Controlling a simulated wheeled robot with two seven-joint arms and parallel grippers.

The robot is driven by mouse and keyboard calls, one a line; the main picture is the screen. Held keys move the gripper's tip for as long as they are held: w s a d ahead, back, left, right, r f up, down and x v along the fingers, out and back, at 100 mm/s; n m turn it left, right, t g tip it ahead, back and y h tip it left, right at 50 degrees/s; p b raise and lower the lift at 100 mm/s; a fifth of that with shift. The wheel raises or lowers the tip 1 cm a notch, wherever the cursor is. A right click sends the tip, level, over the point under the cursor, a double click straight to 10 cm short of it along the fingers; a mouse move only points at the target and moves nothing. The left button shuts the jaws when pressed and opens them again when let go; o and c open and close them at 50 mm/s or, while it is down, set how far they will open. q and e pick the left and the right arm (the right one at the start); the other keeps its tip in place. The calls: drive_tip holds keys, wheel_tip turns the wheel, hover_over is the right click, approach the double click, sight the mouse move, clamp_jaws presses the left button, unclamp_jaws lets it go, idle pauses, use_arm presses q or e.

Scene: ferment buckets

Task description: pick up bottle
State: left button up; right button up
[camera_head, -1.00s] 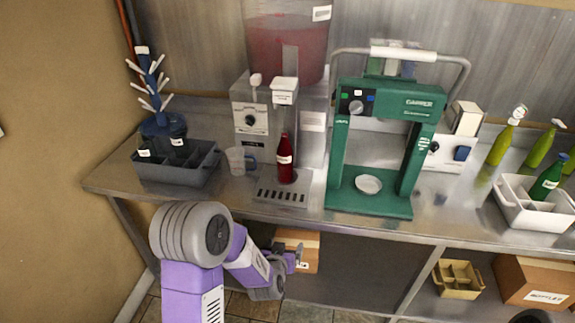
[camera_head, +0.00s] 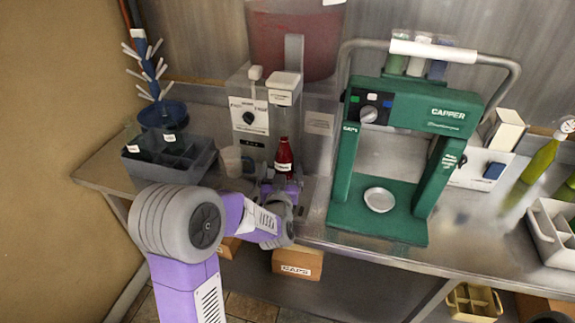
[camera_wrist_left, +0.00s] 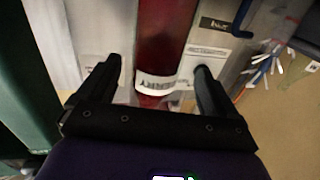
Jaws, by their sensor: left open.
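A red bottle (camera_head: 283,158) with a white label stands upright under the filler spout in the head view; its lower part is hidden behind my left gripper (camera_head: 281,188). In the left wrist view the white bottle label (camera_wrist_left: 156,82) lies between the two spread fingers of my left gripper (camera_wrist_left: 158,80). The gripper is open, with a finger on each side of the bottle. I cannot tell whether either finger touches it. My right gripper is not in view.
The filling machine (camera_head: 248,115) stands right behind the bottle. A green capper (camera_head: 385,225) stands close to the right. A cardboard box (camera_head: 298,263) sits below the counter.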

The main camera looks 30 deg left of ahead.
use_arm(q)
drive_tip(key=shift+r+b+x, duration=0.2)
drive_tip(key=shift+b+x, duration=0.15)
drive_tip(key=shift+x, duration=2.4)
drive_tip(key=shift+d, duration=0.2)
drive_tip(key=shift+c, duration=0.3)
drive_tip(key=shift+r, duration=0.1)
drive_tip(key=c, duration=1.5)
